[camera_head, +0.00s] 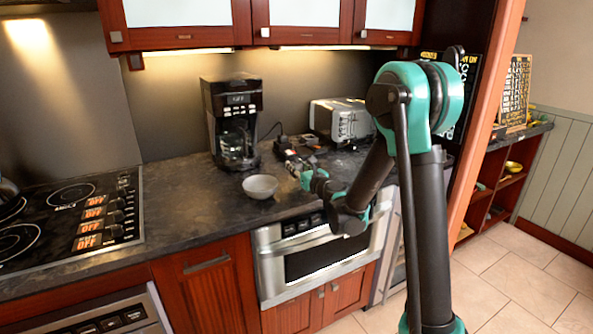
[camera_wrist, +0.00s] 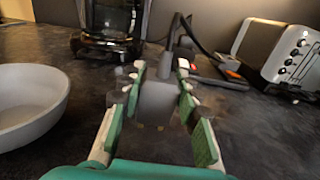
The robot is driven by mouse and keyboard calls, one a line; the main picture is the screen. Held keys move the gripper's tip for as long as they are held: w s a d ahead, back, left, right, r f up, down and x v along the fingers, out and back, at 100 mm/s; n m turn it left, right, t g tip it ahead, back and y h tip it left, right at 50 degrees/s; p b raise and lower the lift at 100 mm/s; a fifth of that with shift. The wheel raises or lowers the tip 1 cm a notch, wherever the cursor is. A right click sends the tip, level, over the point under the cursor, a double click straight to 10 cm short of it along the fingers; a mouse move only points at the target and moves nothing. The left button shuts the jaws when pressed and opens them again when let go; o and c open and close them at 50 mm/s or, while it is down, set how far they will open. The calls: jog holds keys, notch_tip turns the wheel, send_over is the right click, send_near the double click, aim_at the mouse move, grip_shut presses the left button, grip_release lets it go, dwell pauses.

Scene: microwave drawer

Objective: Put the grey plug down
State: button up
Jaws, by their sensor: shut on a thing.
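In the wrist view, my gripper (camera_wrist: 158,88) is shut on the grey plug (camera_wrist: 157,103), a blocky grey body between the two green-and-white fingers. A dark cord rises behind the plug. The plug is just above or on the dark countertop (camera_wrist: 250,135); I cannot tell whether it touches. In the head view, my gripper (camera_head: 298,163) is over the counter, right of the grey bowl and in front of the toaster; the plug is too small and hidden there to make out.
A grey bowl (camera_head: 260,186) stands left of my gripper. A black coffee maker (camera_head: 232,122) is behind it and a silver toaster (camera_head: 343,120) to the right rear. A dark object with red and orange parts (camera_wrist: 218,73) lies behind the plug. Counter right of my gripper is clear.

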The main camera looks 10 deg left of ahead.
jog(key=shift+f, duration=0.75)
jog(key=o, duration=1.2)
jog(key=shift+f, duration=0.1)
